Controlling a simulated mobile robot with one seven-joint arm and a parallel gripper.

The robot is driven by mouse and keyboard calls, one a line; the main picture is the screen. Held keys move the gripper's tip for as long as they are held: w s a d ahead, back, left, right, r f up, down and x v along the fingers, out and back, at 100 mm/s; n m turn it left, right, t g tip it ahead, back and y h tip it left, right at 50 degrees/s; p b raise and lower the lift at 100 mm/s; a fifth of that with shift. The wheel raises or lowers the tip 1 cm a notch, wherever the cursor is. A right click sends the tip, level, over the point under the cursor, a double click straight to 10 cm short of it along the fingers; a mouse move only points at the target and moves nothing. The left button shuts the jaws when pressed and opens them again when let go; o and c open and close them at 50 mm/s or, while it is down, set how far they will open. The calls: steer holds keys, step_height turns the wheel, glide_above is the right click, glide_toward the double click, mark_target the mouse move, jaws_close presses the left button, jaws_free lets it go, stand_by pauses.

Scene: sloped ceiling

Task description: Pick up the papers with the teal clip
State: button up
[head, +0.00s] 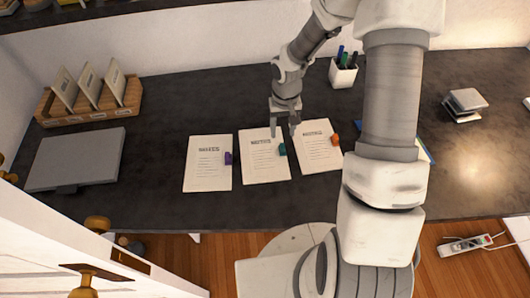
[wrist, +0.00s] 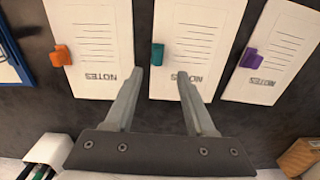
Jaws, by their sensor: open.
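The papers with the teal clip (head: 262,165) lie flat on the dark desk, the middle of three white stacks; the teal clip (head: 282,149) sits on their right edge. In the wrist view these papers (wrist: 205,35) are in the middle, with the teal clip (wrist: 157,54) on their left edge. My gripper (head: 283,130) is open and empty, above the top edge of these papers. In the wrist view its two fingers (wrist: 170,78) point towards the papers, the left one just below the teal clip in the picture.
Papers with a purple clip (head: 205,172) lie to the left, papers with an orange clip (head: 314,155) to the right, both close by. A pen cup (head: 343,74), a wooden file holder (head: 90,115), a grey laptop-like slab (head: 75,158) and a small stack (head: 464,103) stand on the desk (head: 160,110).

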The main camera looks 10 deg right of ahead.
mark_target(282, 145)
steer(key=shift+d+f, duration=0.15)
steer(key=shift+f, duration=3.65)
steer(key=shift+c, duration=0.2)
jaws_close()
